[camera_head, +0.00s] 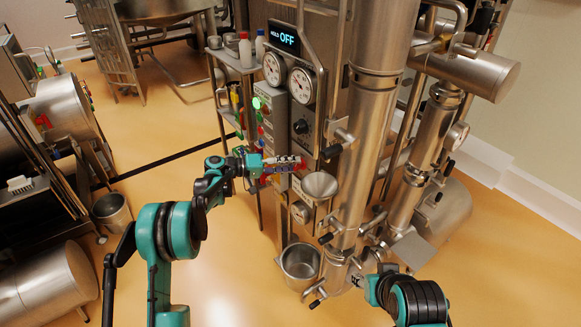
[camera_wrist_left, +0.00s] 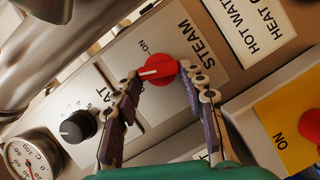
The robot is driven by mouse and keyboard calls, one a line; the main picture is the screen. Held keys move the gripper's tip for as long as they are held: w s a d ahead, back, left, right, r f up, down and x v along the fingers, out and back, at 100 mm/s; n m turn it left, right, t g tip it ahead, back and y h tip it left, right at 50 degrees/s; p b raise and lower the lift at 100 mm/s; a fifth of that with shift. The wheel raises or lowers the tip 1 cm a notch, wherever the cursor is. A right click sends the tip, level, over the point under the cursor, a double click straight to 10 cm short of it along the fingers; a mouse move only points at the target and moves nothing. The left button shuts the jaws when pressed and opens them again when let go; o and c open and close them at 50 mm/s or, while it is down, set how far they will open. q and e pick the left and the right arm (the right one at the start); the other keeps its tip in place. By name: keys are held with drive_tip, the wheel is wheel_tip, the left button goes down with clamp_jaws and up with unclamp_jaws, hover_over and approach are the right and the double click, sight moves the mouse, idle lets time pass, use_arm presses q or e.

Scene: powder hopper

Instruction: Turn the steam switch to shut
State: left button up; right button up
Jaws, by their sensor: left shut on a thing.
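The steam switch is a red round knob (camera_wrist_left: 163,67) with a white pointer line, on a grey panel marked STEAM and ON in the left wrist view. My left gripper (camera_wrist_left: 160,79) is shut on it, one finger on each side of the knob. The pointer line lies roughly level in that view and points left. In the head view my left gripper (camera_head: 288,164) reaches the front of the control column, and its fingers hide most of the switch. My right gripper (camera_head: 362,282) is low near the column's foot, and its fingers are hard to make out.
A black knob (camera_wrist_left: 78,126) and a dial (camera_wrist_left: 27,158) sit beside the switch. A yellow panel (camera_wrist_left: 292,120) carries another red knob. A display (camera_head: 284,37) reads OFF above two gauges. A metal funnel (camera_head: 320,184) and pipes stand close right of my left gripper.

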use_arm(q)
drive_tip(key=n+h+b, duration=0.1)
drive_tip(key=n, duration=0.1)
drive_tip(key=n+h+b, duration=0.1)
drive_tip(key=n, duration=0.2)
drive_tip(key=shift+f, duration=0.4)
idle(0.4)
drive_tip(key=o, duration=1.2)
drive_tip(key=shift+w, duration=0.1)
drive_tip(key=shift+c, duration=0.2)
drive_tip(key=shift+a, duration=0.1)
drive_tip(key=v, duration=1.2)
drive_tip(key=shift+f, duration=0.25)
drive_tip(key=shift+r, duration=0.1)
